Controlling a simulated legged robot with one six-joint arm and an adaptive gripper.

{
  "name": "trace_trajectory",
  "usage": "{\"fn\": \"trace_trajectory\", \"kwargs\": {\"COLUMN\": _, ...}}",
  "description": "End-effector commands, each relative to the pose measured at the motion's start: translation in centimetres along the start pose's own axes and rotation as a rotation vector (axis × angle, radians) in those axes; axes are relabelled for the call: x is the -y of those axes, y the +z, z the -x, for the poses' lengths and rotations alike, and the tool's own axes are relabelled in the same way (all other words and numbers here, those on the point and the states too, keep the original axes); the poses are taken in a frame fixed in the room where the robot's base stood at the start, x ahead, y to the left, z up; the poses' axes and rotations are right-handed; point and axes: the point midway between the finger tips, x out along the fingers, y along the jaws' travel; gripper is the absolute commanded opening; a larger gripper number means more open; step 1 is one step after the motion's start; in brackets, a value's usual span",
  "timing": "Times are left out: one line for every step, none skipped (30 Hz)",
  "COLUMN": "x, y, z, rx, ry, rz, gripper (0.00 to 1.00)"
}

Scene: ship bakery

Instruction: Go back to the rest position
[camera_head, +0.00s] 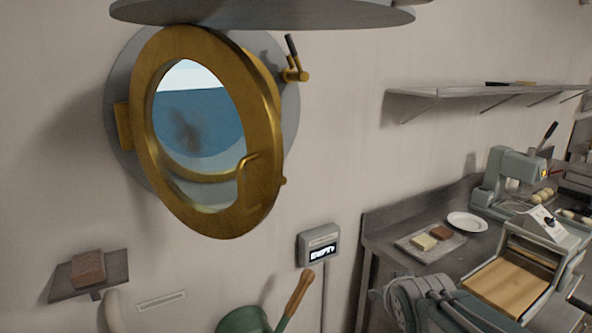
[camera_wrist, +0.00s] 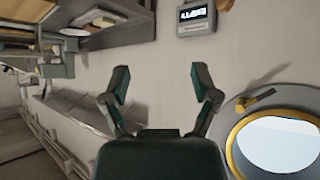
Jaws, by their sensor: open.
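My gripper (camera_wrist: 159,82) shows in the wrist view with its two dark green fingers spread wide and nothing between them. A pale wall lies behind the fingers. In the head view I cannot make out my gripper for certain. A porthole with a brass-coloured ring frame (camera_head: 262,130) is on the wall at left in the head view, its frame standing at an angle to the wall. The porthole also shows at the lower right of the wrist view (camera_wrist: 233,150), apart from the fingers.
A grey display box (camera_head: 318,246) hangs on the wall. A small shelf (camera_head: 115,268) holds a brown block (camera_head: 88,268). At right, a counter (camera_head: 385,228) carries a tray (camera_head: 431,257), a white plate (camera_head: 468,222) and machines. A long wall shelf (camera_head: 450,91) runs above. A green container (camera_head: 243,320) sits low.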

Motion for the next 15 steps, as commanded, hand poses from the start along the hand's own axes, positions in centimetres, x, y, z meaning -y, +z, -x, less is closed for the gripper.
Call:
{"fn": "trace_trajectory", "kwargs": {"x": 0.0, "y": 1.2, "z": 1.9, "rx": 0.033, "ry": 0.003, "rz": 0.000, "gripper": 0.78}}
{"fn": "trace_trajectory", "kwargs": {"x": 0.0, "y": 1.9, "z": 2.8, "rx": 0.058, "ry": 0.003, "rz": -0.001, "gripper": 0.78}}
{"fn": "trace_trajectory", "kwargs": {"x": 0.0, "y": 3.1, "z": 4.0, "rx": 0.092, "ry": 0.003, "rz": 0.000, "gripper": 0.78}}
{"fn": "trace_trajectory", "kwargs": {"x": 0.0, "y": 3.9, "z": 4.9, "rx": 0.116, "ry": 0.001, "rz": -0.001, "gripper": 0.78}}
{"fn": "trace_trajectory", "kwargs": {"x": 0.1, "y": 4.8, "z": 5.8, "rx": 0.143, "ry": -0.001, "rz": 0.002, "gripper": 0.78}}
{"fn": "trace_trajectory", "kwargs": {"x": 0.2, "y": 6.0, "z": 7.0, "rx": 0.177, "ry": -0.007, "rz": 0.001, "gripper": 0.78}}
{"fn": "trace_trajectory", "kwargs": {"x": 0.2, "y": 7.0, "z": 7.8, "rx": 0.203, "ry": -0.012, "rz": 0.004, "gripper": 0.78}}
{"fn": "trace_trajectory", "kwargs": {"x": 0.3, "y": 7.9, "z": 8.7, "rx": 0.227, "ry": -0.018, "rz": 0.004, "gripper": 0.78}}
{"fn": "trace_trajectory", "kwargs": {"x": 0.5, "y": 9.1, "z": 9.7, "rx": 0.259, "ry": -0.026, "rz": 0.007, "gripper": 0.78}}
{"fn": "trace_trajectory", "kwargs": {"x": 0.6, "y": 9.9, "z": 10.4, "rx": 0.281, "ry": -0.033, "rz": 0.009, "gripper": 0.78}}
{"fn": "trace_trajectory", "kwargs": {"x": 0.7, "y": 10.6, "z": 11.1, "rx": 0.300, "ry": -0.040, "rz": 0.010, "gripper": 0.78}}
{"fn": "trace_trajectory", "kwargs": {"x": 0.8, "y": 11.5, "z": 11.8, "rx": 0.325, "ry": -0.048, "rz": 0.014, "gripper": 0.78}}
{"fn": "trace_trajectory", "kwargs": {"x": 0.9, "y": 12.1, "z": 12.2, "rx": 0.341, "ry": -0.054, "rz": 0.016, "gripper": 0.78}}
{"fn": "trace_trajectory", "kwargs": {"x": 1.0, "y": 12.6, "z": 12.6, "rx": 0.353, "ry": -0.059, "rz": 0.018, "gripper": 0.78}}
{"fn": "trace_trajectory", "kwargs": {"x": 1.1, "y": 13.1, "z": 13.0, "rx": 0.368, "ry": -0.065, "rz": 0.019, "gripper": 0.78}}
